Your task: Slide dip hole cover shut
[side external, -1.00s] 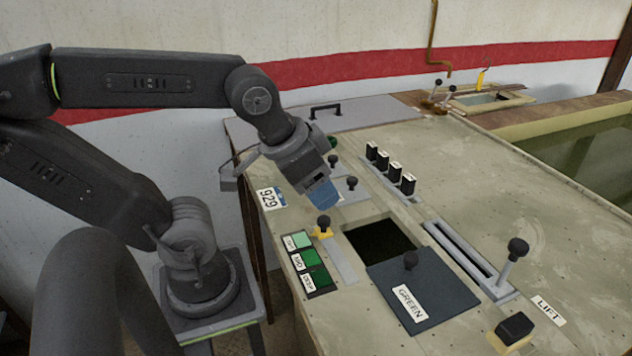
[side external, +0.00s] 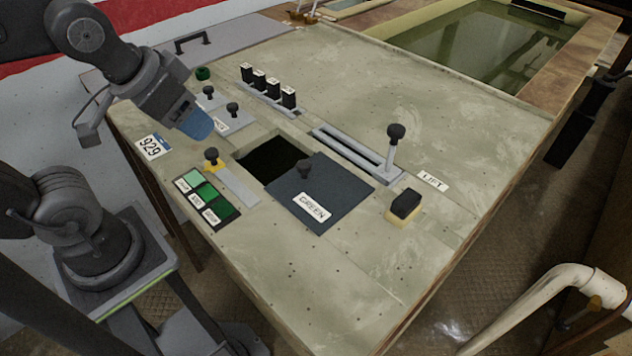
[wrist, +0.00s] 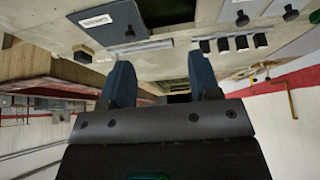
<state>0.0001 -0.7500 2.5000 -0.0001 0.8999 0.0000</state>
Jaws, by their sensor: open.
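The dip hole cover (side external: 335,183) is a dark slate plate labelled GREEN, with a black knob (side external: 306,167) near its hole-side edge. It lies flat on the worktop to the right of the dark dip hole (side external: 262,160), most of which shows uncovered. In the wrist view the cover (wrist: 112,20) is at the top left, beside the hole (wrist: 168,12). My gripper (side external: 198,126) is up and left of the hole, above the worktop and apart from the cover. In the wrist view its two blue fingers (wrist: 161,82) are spread, with nothing between them.
A yellow-based knob (side external: 212,158) and green buttons (side external: 207,197) are left of the hole. Small levers (side external: 233,110) and black switches (side external: 268,84) stand behind it. A tall LIFT lever (side external: 394,145) in a slotted rail and a black block (side external: 405,204) are right of the cover.

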